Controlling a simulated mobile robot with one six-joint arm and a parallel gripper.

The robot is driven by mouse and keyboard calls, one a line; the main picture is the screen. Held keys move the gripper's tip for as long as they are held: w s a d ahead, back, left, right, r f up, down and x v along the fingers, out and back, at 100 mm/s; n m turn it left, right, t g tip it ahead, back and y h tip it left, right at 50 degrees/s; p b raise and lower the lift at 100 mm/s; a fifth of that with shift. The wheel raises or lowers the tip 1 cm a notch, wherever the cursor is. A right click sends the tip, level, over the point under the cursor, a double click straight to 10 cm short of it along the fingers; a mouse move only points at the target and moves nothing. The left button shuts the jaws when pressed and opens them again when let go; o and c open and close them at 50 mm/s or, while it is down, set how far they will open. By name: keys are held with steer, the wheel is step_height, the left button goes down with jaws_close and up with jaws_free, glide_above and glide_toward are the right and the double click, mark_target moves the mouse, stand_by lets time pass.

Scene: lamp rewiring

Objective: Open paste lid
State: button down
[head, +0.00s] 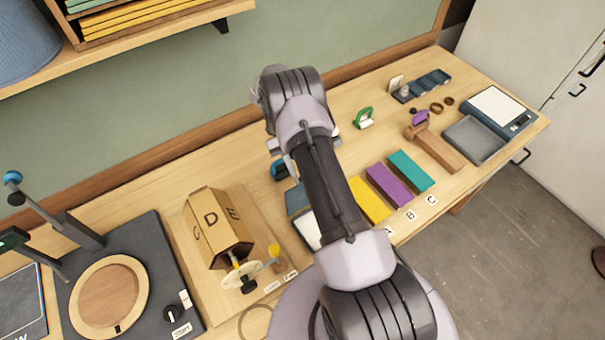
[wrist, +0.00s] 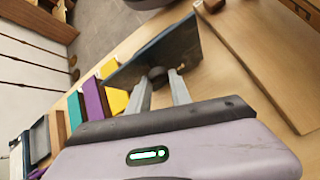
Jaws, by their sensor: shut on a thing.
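A dark slate-blue flat plate, which looks like the paste lid (wrist: 165,48), is in the wrist view with a small dark knob (wrist: 158,74) on its near face. My gripper (wrist: 161,84) is shut on this knob, one finger on each side. The lid looks tilted in that view. In the head view a slate-blue panel (head: 297,199), seemingly the same lid, shows left of my arm. Just in front of it is a white surface in a dark frame (head: 308,229), possibly the open paste box, partly hidden by my arm. My fingers are hidden in the head view.
Yellow (head: 368,199), purple (head: 388,185) and teal (head: 411,170) blocks lie right of my arm. A cardboard-coloured lettered prism (head: 217,226) stands on a board to the left. A grey tray (head: 473,140) and a scale (head: 497,108) are at the far right.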

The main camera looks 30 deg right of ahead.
steer(key=shift+w+a+f, duration=0.2)
steer(key=shift+a+f, duration=0.05)
steer(key=c, duration=1.6)
jaws_free()
steer(key=o, duration=0.4)
steer(key=shift+a, duration=0.25)
steer(key=shift+o, duration=0.2)
steer(key=v, duration=0.7)
steer(key=shift+w+d+r, duration=0.15)
steer(key=shift+w+r, duration=0.1)
steer(key=shift+c, duration=0.2)
